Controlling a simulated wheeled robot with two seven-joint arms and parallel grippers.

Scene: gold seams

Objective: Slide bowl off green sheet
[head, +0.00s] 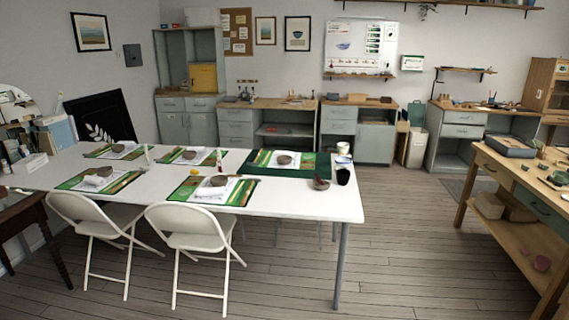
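A dark green sheet (318,165) lies at the right part of the long white table (290,203). A small grey-brown bowl (284,160) sits on a white paper and a lighter green mat at that sheet's left part. Another small bowl (321,184), with something reddish in it, stands at the sheet's front right corner; I cannot tell whether it overlaps the edge. Several smaller green mats lie across the table, including a front one (240,195) with a bowl (218,181) on white cloth or paper. Neither of my grippers is in view.
A black cup (343,175) and a white jar (342,149) stand near the table's right end. Two white folding chairs (188,236) (92,220) stand at the near side. Wooden floor (405,240) is open between this table and the wooden workbench (510,180) at right.

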